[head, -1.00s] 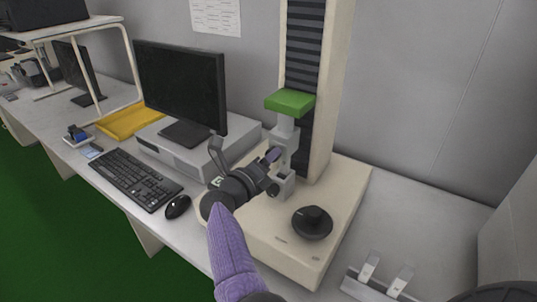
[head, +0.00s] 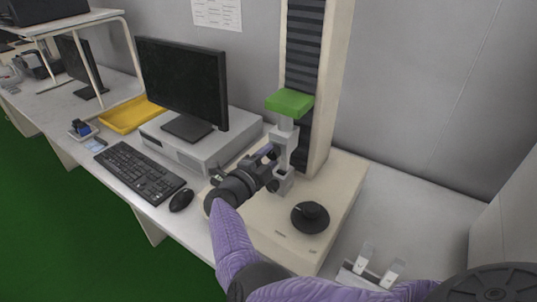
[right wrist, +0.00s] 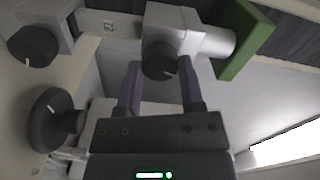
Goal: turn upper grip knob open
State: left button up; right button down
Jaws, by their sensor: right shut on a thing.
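The upper grip (head: 284,140) is a light grey clamp hanging below the green block (head: 289,102) on the testing machine's column. In the right wrist view its dark round knob (right wrist: 160,62) has a white mark and sits between my fingers. My right gripper (head: 270,155) is at the upper grip; in the right wrist view the gripper (right wrist: 161,80) has one finger on each side of the knob and is shut on it. In the head view the gripper hides the knob. The lower grip (head: 283,181) stands just below, with its own dark knob (right wrist: 34,46). My left gripper is not in view.
A black dial (head: 310,217) sits on the cream machine base (head: 335,195), right of my arm. A monitor (head: 185,85), a keyboard (head: 139,172) and a mouse (head: 181,200) are to the left. A small rack with pale pieces (head: 365,257) lies at the lower right.

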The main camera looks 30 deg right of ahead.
jog(key=shift+n+p, duration=0.35)
jog(key=shift+n, duration=1.15)
jog(key=shift+f, duration=0.1)
jog(key=shift+c, duration=1.1)
grip_release()
jog(key=shift+a, duration=0.15)
jog(key=p+v, duration=0.3)
jog(key=v, duration=0.6)
jog(key=shift+a+p, duration=0.35)
jog(key=shift+p, duration=0.05)
jog(key=shift+s, duration=0.1)
